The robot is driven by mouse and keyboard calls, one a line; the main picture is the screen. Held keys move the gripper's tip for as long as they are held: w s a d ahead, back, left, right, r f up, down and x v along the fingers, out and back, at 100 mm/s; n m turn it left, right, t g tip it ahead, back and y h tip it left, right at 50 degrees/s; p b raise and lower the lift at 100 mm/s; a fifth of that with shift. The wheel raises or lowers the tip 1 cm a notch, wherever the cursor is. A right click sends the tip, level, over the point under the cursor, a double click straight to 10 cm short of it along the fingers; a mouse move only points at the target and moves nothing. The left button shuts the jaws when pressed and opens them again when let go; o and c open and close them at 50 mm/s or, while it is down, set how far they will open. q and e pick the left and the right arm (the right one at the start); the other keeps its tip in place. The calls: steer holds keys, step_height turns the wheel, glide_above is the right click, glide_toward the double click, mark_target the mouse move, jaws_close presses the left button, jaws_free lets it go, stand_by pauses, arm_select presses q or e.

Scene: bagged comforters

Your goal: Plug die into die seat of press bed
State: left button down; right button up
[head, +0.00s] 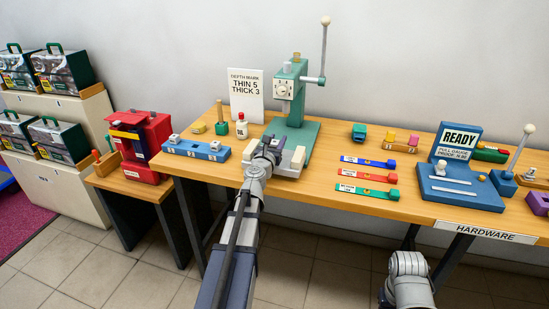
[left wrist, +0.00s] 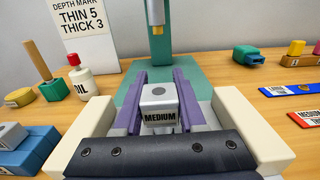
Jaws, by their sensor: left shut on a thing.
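A grey die marked MEDIUM (left wrist: 159,108) sits between the two purple fingers of my left gripper (left wrist: 158,88), which is shut on it. In the head view my left gripper (head: 269,145) is at the front of the green press (head: 290,85), over the near part of its bed (head: 307,132). The press ram with a yellow tip (left wrist: 157,29) is beyond and above the die in the left wrist view. The die seat is hidden, and I cannot tell whether the die touches the bed.
Cream blocks (left wrist: 245,125) flank my left gripper. A blue holder (head: 195,150), red-capped oil bottle (head: 241,127) and wooden-handled tool (head: 221,120) stand left of the press. Coloured strips (head: 367,176) and a blue READY gauge (head: 459,185) lie right. Some table between is clear.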

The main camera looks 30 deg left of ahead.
arm_select(q)
steer(key=shift+f, duration=0.25)
stand_by(1.1)
steer(key=shift+r, duration=0.3)
steer(key=shift+f+b, duration=0.35)
steer(key=shift+f, duration=0.05)
stand_by(1.7)
steer(key=shift+r+p, duration=0.4)
steer(key=shift+f+b, duration=0.55)
stand_by(1.0)
steer(key=shift+r, duration=0.15)
stand_by(0.5)
step_height(320, 180, up, 15)
steer(key=p, duration=1.5)
